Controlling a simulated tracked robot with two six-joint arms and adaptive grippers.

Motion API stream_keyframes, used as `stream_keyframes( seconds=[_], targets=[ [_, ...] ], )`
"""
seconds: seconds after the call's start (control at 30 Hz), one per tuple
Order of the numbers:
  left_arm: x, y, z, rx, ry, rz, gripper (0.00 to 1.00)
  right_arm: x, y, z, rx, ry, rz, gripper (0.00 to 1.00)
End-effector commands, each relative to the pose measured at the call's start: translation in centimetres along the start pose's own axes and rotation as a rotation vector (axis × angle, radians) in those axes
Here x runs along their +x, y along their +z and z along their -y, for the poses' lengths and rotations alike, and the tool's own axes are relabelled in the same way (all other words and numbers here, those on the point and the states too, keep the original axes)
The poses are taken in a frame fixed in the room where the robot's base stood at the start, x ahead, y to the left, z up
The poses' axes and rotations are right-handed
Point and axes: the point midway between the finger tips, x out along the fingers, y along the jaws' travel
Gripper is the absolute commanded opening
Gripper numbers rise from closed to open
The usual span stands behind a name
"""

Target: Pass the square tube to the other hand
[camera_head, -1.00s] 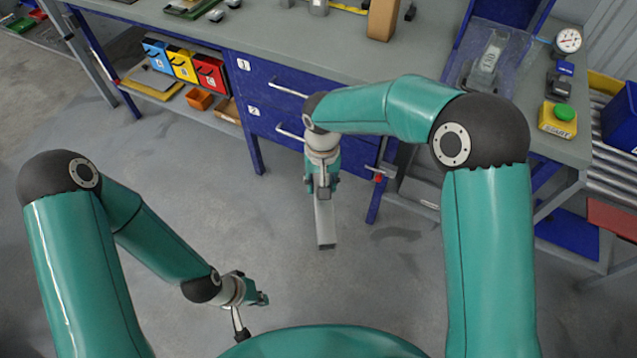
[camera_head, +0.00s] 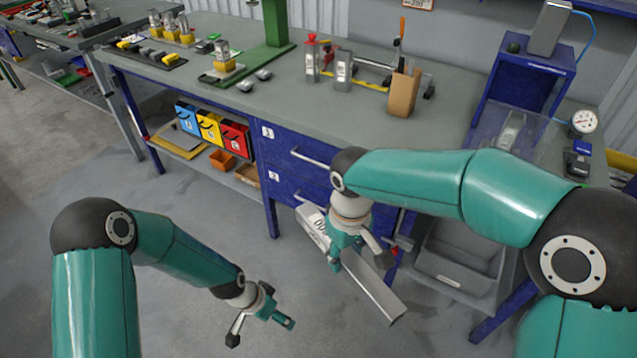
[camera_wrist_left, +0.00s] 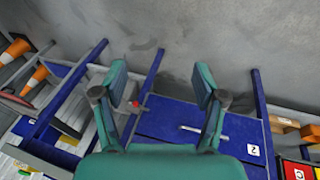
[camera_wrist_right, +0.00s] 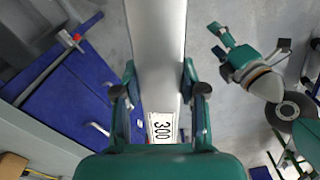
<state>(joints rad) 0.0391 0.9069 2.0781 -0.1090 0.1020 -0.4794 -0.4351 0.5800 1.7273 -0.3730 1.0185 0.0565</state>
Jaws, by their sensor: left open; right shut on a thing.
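The square tube (camera_head: 368,287) is a long grey metal bar held in my right gripper (camera_head: 349,250), in front of the bench drawers. It slants down to the right in the head view, with a white label marked 300 at its upper left end. In the right wrist view the tube (camera_wrist_right: 157,50) runs between the two fingers of the right gripper (camera_wrist_right: 158,85), which is shut on it. My left gripper (camera_head: 262,318) is open and empty, lower and to the left, apart from the tube. The left gripper (camera_wrist_left: 160,85) has nothing between its fingers in the left wrist view.
The workbench (camera_head: 250,110) with blue drawers (camera_head: 290,170) stands just behind the right gripper. Floor around the left gripper is clear.

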Motion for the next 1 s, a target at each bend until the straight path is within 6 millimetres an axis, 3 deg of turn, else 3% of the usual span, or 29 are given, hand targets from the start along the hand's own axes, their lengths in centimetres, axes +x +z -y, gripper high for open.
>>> stream_keyframes(
  seconds=[0.03,0.1,0.3,0.43,0.5,0.6,0.8,1.0],
  targets=[
    [-1.0,-2.8,0.7,0.129,-0.017,-0.006,0.71,-0.1,0.0,0.0,0.001,0.0,-0.002,0.0],
    [-2.6,-6.0,1.5,0.314,-0.036,0.007,0.71,-0.1,-0.1,0.0,0.001,0.0,-0.002,0.0],
    [-9.4,-14.3,2.7,0.813,-0.105,0.074,0.71,-0.1,-0.1,0.0,0.001,0.0,-0.002,0.0],
    [-14.6,-18.6,1.8,1.122,-0.136,0.149,0.71,-0.1,-0.1,0.0,0.001,0.0,-0.002,0.0],
    [-17.1,-20.4,0.3,1.292,-0.127,0.198,0.71,-0.1,-0.1,0.0,0.001,0.0,-0.002,0.0],
    [-20.4,-22.1,-2.6,1.525,-0.09,0.266,0.71,-0.1,-0.1,0.0,0.001,0.0,-0.002,0.0],
    [-25.8,-23.3,-7.6,1.872,0.002,0.364,0.71,-0.1,-0.1,0.0,0.001,0.0,-0.002,0.0],
    [-28.1,-23.3,-10.0,2.027,0.059,0.402,0.71,-0.1,-0.1,0.0,0.001,0.0,-0.002,0.0]
  ],
)
